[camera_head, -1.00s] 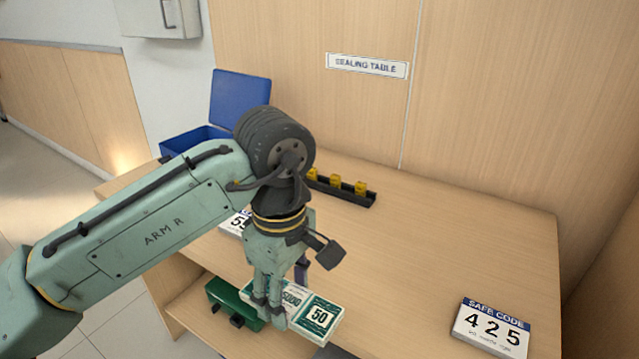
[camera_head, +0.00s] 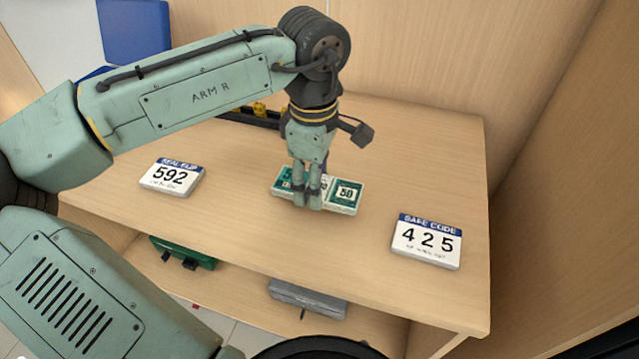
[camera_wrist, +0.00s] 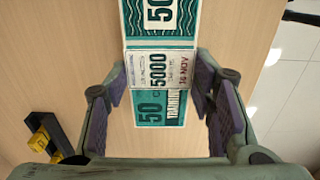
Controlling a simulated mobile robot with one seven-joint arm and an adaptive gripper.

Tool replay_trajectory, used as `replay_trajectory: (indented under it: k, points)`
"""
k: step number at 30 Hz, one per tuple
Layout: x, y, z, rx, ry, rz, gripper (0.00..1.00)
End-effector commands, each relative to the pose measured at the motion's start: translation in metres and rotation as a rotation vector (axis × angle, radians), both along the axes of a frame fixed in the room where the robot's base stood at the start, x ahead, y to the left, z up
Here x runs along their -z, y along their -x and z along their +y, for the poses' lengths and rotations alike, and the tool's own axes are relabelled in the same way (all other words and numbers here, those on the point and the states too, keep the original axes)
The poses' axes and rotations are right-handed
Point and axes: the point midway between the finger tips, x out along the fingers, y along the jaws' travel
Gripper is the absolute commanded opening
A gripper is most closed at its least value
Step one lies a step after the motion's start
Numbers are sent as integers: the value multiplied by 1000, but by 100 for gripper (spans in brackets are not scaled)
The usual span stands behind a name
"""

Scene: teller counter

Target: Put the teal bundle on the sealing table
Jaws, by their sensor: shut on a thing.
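The teal bundle (camera_head: 346,194) is a stack of teal and white notes marked 50 with a white band around its middle. It also shows in the wrist view (camera_wrist: 160,20), running between my fingers with its band marked 5000. My gripper (camera_head: 308,203) points down and is shut on the bundle across its middle. The bundle is over the wooden sealing table (camera_head: 260,235), between two cards. I cannot tell whether its underside touches the tabletop.
A card reading 592 (camera_head: 172,177) lies to the left and a card reading 425 (camera_head: 427,241) to the right. A dark rack with yellow pieces (camera_head: 259,110) and a blue box (camera_head: 134,30) are behind. A green case (camera_head: 184,252) and a grey case (camera_head: 307,298) sit on the lower shelf.

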Motion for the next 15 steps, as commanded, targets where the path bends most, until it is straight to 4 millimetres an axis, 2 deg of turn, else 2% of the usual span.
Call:
replay_trajectory:
  k: [5, 12, 15]
  points:
    - [3, -6, -11, 0, -1, 0, 20]
    - [33, -6, -10, -1, -1, 1, 20]
    - [37, -6, -10, -1, 0, -1, 20]
